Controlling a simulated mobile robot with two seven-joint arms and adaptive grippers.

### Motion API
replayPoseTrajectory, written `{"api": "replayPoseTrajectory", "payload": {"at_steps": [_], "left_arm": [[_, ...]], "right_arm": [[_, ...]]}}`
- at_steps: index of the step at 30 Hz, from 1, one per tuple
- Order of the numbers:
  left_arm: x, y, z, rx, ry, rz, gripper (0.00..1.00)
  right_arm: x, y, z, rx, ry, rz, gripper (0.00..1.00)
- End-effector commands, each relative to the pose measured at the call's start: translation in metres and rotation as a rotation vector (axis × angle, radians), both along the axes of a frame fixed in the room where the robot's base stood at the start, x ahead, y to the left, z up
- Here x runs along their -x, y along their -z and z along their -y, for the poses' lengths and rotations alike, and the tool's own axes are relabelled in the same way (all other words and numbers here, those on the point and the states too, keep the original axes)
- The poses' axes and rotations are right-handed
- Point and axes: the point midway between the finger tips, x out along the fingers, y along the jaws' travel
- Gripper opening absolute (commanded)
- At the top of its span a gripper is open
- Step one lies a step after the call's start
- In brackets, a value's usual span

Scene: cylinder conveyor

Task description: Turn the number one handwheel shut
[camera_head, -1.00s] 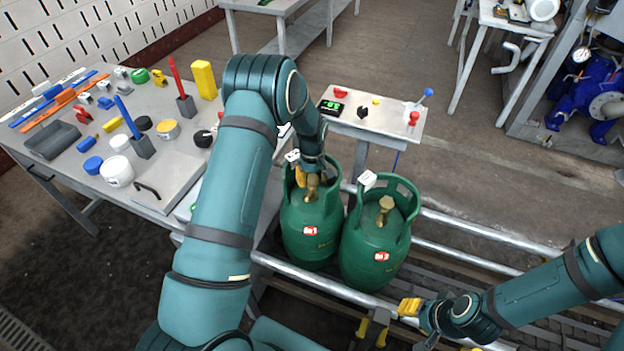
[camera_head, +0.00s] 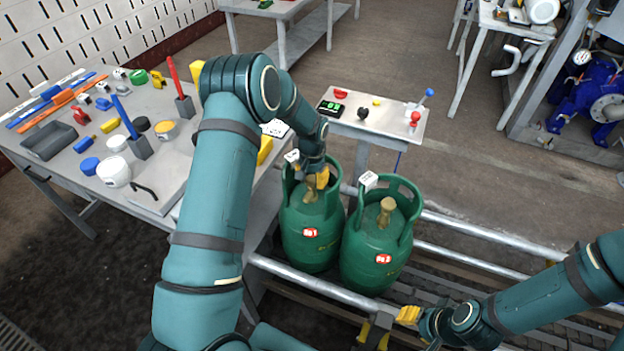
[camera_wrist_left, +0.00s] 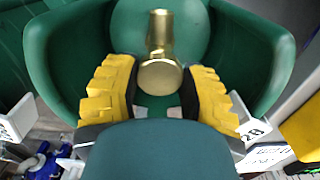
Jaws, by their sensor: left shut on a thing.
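Two green gas cylinders stand upright side by side, the left cylinder (camera_head: 312,240) and the right cylinder (camera_head: 375,255). Each has a brass valve inside its collar. My left gripper (camera_head: 318,180) reaches down into the left cylinder's collar. In the left wrist view its yellow fingers (camera_wrist_left: 160,88) are shut on the round brass handwheel (camera_wrist_left: 160,76), one on each side; the valve stem (camera_wrist_left: 159,32) runs beyond it. The right cylinder's brass valve (camera_head: 386,210) is free. My right gripper (camera_head: 400,325) is low by the front rail; its finger gap is unclear.
The cylinders stand between metal rails (camera_head: 455,258) of a conveyor. A small panel table (camera_head: 385,118) with buttons and a lever is behind them. A grey workbench (camera_head: 70,175) with tools and blocks is at left. White tags sit on the collars.

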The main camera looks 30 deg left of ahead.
Motion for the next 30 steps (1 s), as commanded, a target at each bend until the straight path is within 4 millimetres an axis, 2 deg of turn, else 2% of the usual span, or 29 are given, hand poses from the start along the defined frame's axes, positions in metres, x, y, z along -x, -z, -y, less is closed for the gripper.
{"api": "replayPoseTrajectory", "payload": {"at_steps": [10,26,27,29,30], "left_arm": [[0.0002,0.0003,0.0002,0.0,0.141,-0.001,0.08],[0.0003,0.0004,0.0003,0.001,0.166,-0.001,0.08],[0.0002,0.0004,0.0003,0.0,0.166,-0.001,0.49],[0.0002,0.0003,0.0003,0.0,0.166,-0.001,0.7],[0.0002,0.0003,0.0003,0.0,0.165,-0.001,0.76]], "right_arm": [[-0.0007,0.0023,0.0001,0.0,0.001,0.002,0.43],[-0.0007,0.0025,0.0001,0.0,0.001,0.002,0.43],[-0.0008,0.0025,0.0001,0.0,0.001,0.002,0.43],[-0.0007,0.0025,0.0001,0.0,0.001,0.002,0.43],[-0.0007,0.0025,0.0001,0.0,0.001,0.002,0.43]]}}
